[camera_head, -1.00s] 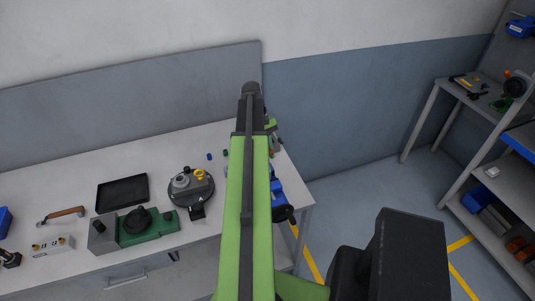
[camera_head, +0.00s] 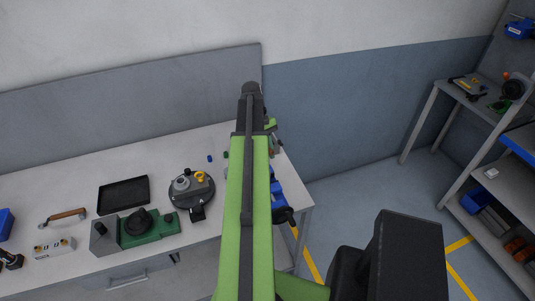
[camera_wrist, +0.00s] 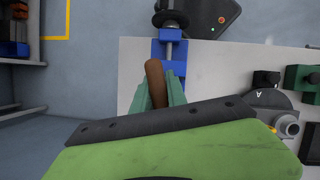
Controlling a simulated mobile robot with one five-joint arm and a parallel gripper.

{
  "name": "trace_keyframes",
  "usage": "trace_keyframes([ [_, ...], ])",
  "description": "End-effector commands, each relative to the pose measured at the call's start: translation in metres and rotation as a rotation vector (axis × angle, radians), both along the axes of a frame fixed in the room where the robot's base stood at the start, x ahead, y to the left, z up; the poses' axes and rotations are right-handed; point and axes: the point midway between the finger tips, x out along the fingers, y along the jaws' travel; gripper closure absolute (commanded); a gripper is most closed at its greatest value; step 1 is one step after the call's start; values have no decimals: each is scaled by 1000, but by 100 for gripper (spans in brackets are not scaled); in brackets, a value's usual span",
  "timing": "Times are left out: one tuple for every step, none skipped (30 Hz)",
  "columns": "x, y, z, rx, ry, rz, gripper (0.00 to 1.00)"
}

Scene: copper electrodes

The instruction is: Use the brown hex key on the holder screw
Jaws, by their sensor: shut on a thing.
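My gripper (camera_wrist: 160,92) shows in the wrist view with its green fingers shut on a brown handle (camera_wrist: 155,78), which looks like the brown hex key. The handle points up in the picture; the key's metal shaft is not visible. I cannot make out the holder screw in either view. A round dark base with grey and yellow parts (camera_head: 191,189) stands on the bench, and it shows at the right of the wrist view (camera_wrist: 268,101), apart from my gripper.
On the bench (camera_head: 75,180) are a blue vise (camera_head: 279,197) near the right edge, partly hidden by my arm, a green machine (camera_head: 146,231), a black tray (camera_head: 124,193) and a wooden-handled tool (camera_head: 63,216). Shelving (camera_head: 468,121) stands right, across open floor.

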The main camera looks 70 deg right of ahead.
Motion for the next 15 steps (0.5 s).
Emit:
trace_keyframes([
  [0, 0, 1, 0, 0, 0, 100],
  [0, 0, 2, 0, 0, 0, 100],
  [0, 0, 4, 0, 0, 0, 100],
  [0, 0, 6, 0, 0, 0, 100],
  [0, 0, 10, 0, 0, 0, 100],
  [0, 0, 14, 0, 0, 0, 100],
  [0, 0, 18, 0, 0, 0, 100],
  [0, 0, 22, 0, 0, 0, 100],
  [0, 0, 28, 0, 0, 0, 100],
  [0, 0, 31, 0, 0, 0, 100],
  [0, 0, 35, 0, 0, 0, 100],
  [0, 0, 39, 0, 0, 0, 100],
  [0, 0, 43, 0, 0, 0, 100],
  [0, 0, 46, 0, 0, 0, 100],
  [0, 0, 51, 0, 0, 0, 100],
])
